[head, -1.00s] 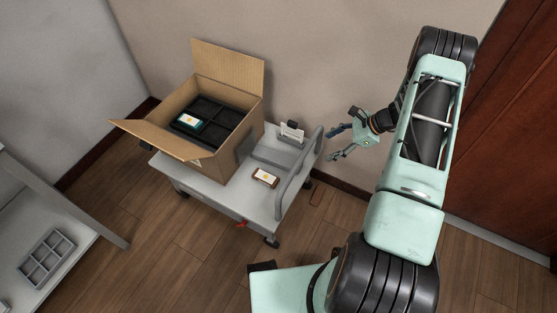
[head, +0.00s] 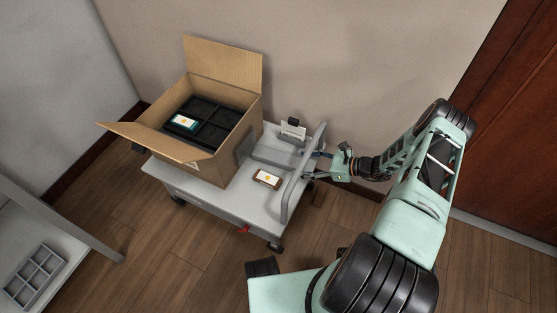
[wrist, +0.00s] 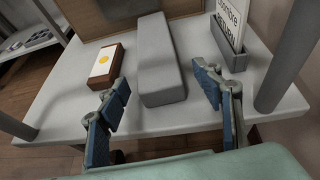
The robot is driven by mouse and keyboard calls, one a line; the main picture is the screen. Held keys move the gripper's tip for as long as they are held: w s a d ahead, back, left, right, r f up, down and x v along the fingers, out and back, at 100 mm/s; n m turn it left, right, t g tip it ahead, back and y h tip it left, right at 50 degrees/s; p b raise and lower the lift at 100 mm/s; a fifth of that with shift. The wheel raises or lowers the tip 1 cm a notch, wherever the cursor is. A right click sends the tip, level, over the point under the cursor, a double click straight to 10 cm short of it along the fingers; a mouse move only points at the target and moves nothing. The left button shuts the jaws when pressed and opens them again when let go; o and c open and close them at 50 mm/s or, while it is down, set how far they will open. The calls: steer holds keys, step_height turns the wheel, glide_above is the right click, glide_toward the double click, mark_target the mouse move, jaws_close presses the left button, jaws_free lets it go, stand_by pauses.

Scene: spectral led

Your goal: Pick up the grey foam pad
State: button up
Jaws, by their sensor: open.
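The grey foam pad (head: 276,156) is a long plain block on the grey cart, between the cardboard box and the cart's handle. In the wrist view the pad (wrist: 160,65) lies lengthwise ahead, its near end toward me. My gripper (head: 314,165) is at the handle side of the cart. Its blue-padded fingers (wrist: 166,92) are open and empty, one on each side of the pad's near end in the picture. I see no finger touching the pad.
The cart handle (head: 286,200) rises close by my gripper. A brown box with a white label (head: 267,179) and a card holder (head: 293,129) flank the pad. An open cardboard box (head: 208,165) stands at the cart's left. A shelf with a grey divided tray (head: 36,277) is lower left.

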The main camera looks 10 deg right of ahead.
mark_target(292, 161)
steer(key=b+x, duration=0.1)
steer(key=x, duration=0.4)
steer(key=shift+s+a+r, duration=0.1)
steer(key=shift+r, duration=0.05)
steer(key=c, duration=1)
steer(key=shift+r, duration=0.1)
